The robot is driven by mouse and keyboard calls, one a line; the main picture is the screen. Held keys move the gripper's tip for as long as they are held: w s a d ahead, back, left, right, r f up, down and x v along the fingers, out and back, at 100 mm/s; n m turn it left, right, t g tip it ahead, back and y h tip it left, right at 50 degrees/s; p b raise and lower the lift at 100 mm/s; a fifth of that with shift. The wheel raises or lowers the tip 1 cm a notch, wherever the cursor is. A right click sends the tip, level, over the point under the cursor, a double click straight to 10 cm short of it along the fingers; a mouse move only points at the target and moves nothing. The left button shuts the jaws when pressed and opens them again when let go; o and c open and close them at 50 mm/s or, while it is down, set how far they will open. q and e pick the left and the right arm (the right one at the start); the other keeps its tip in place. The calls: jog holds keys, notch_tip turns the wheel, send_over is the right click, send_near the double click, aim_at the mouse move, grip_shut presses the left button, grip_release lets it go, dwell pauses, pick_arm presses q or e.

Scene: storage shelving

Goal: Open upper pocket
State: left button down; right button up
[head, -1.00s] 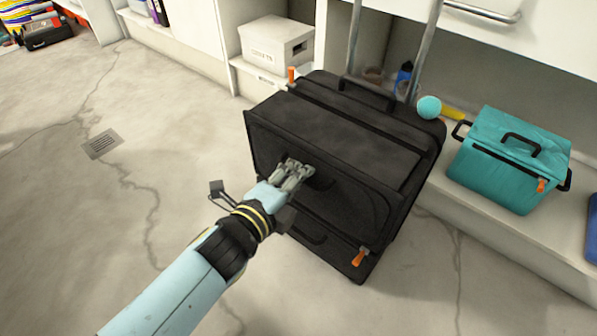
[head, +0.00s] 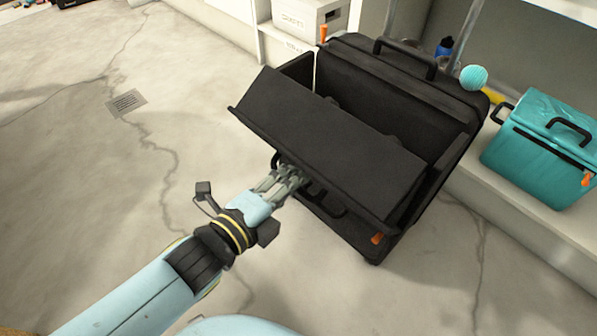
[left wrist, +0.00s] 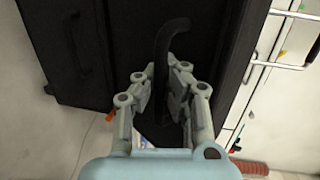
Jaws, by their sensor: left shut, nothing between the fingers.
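A large black suitcase (head: 400,82) stands on the floor in the head view. Its upper pocket (head: 335,150) is open: the front panel leans out towards me, with a dark gap behind it. My left gripper (head: 296,178) is at the panel's lower front edge, its fingertips partly hidden by the panel. In the left wrist view the gripper (left wrist: 165,78) is at a curved black handle (left wrist: 173,35) on the dark panel. The fingers are shut with nothing gripped. A lower handle (head: 325,203) shows under the panel. My right gripper is out of view.
A teal cooler bag (head: 540,150) and a light blue ball (head: 473,77) are on the low shelf at right. A white box (head: 308,16) is behind the suitcase. Orange pulls (head: 377,239) are on the suitcase. The concrete floor at left is clear.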

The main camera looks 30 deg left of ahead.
pick_arm(q)
jog(key=shift+s+a+f, duration=0.1)
jog(key=shift+s, duration=0.15)
jog(key=c, duration=2)
grip_release()
jog(key=o, duration=0.4)
jog(key=shift+c, duration=0.2)
jog(key=v, duration=1.2)
